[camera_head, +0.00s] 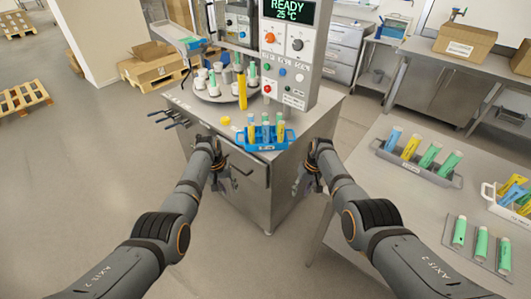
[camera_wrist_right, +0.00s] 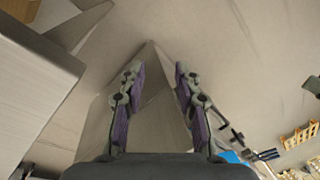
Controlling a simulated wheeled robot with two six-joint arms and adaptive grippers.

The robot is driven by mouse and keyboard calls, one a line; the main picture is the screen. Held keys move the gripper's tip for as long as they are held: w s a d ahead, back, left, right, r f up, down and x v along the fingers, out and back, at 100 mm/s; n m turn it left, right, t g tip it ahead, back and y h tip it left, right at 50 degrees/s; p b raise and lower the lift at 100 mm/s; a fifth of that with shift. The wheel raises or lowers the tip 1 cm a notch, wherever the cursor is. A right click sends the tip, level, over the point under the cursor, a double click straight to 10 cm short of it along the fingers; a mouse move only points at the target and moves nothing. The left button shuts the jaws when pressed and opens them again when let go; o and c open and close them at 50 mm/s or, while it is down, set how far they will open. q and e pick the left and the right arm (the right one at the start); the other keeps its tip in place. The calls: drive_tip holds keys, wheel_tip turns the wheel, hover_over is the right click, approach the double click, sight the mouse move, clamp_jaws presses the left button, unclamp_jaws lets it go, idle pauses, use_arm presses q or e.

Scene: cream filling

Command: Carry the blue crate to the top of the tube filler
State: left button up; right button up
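The blue crate (camera_head: 262,147) stands upright at the front corner of the tube filler's steel top (camera_head: 218,112). It holds several tubes with green, yellow and blue parts. My left gripper (camera_head: 225,184) is apart from the crate, in front of and below it to the left. Its fingers look spread and empty. My right gripper (camera_head: 309,184) is to the right of the crate and lower, not touching it. In the right wrist view my right gripper (camera_wrist_right: 159,78) is open with nothing between its fingers. A bit of blue crate (camera_wrist_right: 233,157) shows at lower right there.
A round turntable (camera_head: 214,94) with several tubes and a yellow post (camera_head: 242,92) stand behind the crate. A control panel (camera_head: 288,50) rises behind. A side table (camera_head: 390,200) with tube racks is on the right.

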use_arm(q)
drive_tip(key=shift+w+f, duration=0.2)
drive_tip(key=shift+f, duration=0.05)
use_arm(e)
wheel_tip(320, 180, up, 11)
drive_tip(key=d, duration=0.2)
drive_tip(key=shift+w, duration=0.4)
